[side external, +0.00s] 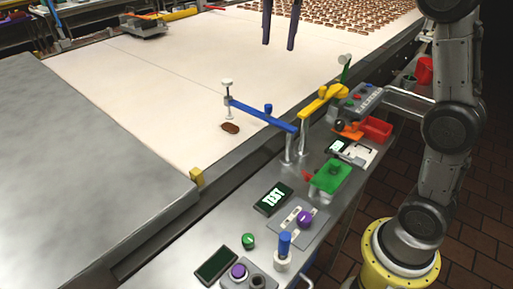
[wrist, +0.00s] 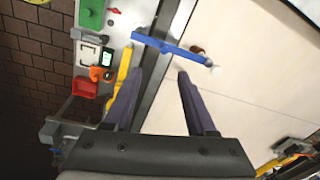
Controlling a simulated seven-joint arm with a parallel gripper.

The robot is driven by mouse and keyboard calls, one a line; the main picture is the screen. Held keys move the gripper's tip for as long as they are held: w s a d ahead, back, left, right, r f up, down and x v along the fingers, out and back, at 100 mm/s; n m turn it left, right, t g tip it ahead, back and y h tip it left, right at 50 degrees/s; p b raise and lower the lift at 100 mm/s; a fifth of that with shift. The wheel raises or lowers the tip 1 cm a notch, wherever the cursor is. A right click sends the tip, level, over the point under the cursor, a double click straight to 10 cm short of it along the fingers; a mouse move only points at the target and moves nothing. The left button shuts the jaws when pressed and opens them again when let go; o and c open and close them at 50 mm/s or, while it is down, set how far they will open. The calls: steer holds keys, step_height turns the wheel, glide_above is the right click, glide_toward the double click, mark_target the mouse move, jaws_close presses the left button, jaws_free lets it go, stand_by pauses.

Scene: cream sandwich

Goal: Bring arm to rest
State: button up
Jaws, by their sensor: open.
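My gripper (side external: 279,30) hangs from the top of the side external view, above the pale conveyor belt (side external: 130,75). Its two dark fingers are apart with nothing between them. In the wrist view my gripper (wrist: 160,75) shows both fingers spread and empty. My arm stands at the right edge of the side external view on a yellow base. A single brown cookie (side external: 230,128) lies on the belt near the tip of a blue bar (side external: 262,114). The upper part of the gripper is cut off in the side external view.
Many cookies (side external: 350,12) lie in rows at the far end of the belt. A yellow bar (side external: 322,100), a green block (side external: 330,175), a red bin (side external: 376,129) and a TEST display (side external: 273,198) line the steel side panel. A metal cover (side external: 75,160) fills the left.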

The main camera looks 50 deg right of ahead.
steer(key=s+a+n+t, duration=0.2)
steer(key=s+a+n, duration=0.15)
steer(key=s, duration=1.25)
steer(key=s+f+n+t, duration=0.1)
steer(key=s+f+n, duration=0.2)
steer(key=f+n, duration=0.2)
steer(key=s+f+n+t, duration=0.1)
steer(key=s+f+n, duration=0.3)
steer(key=f, duration=0.6)
steer(key=shift+s+a+n+t, duration=0.2)
steer(key=shift+a+n+t, duration=0.15)
steer(key=shift+n, duration=0.9)
